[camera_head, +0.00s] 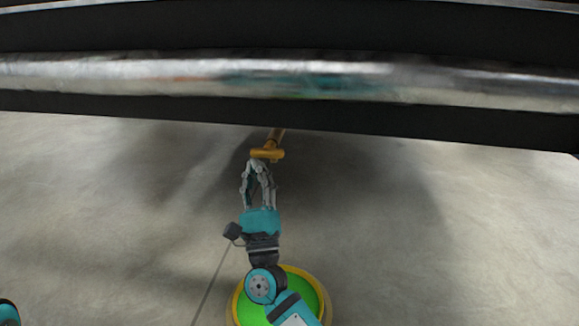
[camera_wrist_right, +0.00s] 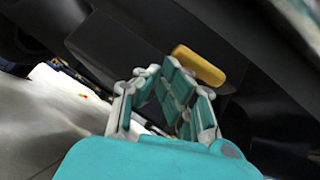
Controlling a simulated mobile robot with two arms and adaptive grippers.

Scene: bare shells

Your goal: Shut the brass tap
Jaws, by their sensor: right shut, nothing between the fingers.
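The brass tap (camera_head: 267,154) shows in the head view just below the dark beam, with its yellow handle across the end of a short brass pipe. In the right wrist view its yellow handle (camera_wrist_right: 199,65) lies just beyond the fingertips. My right gripper (camera_head: 258,163) is shut and empty, its fingertips right at the handle's near side. In the right wrist view the right gripper (camera_wrist_right: 160,72) has its fingertips drawn together. I cannot tell whether they touch the handle. My left gripper is not in view.
A shiny metal pipe or rail (camera_head: 440,82) and a dark beam (camera_head: 480,133) cross the top of the head view. A round green basin with a yellow rim (camera_head: 322,285) sits below my right arm. The grey floor around is clear.

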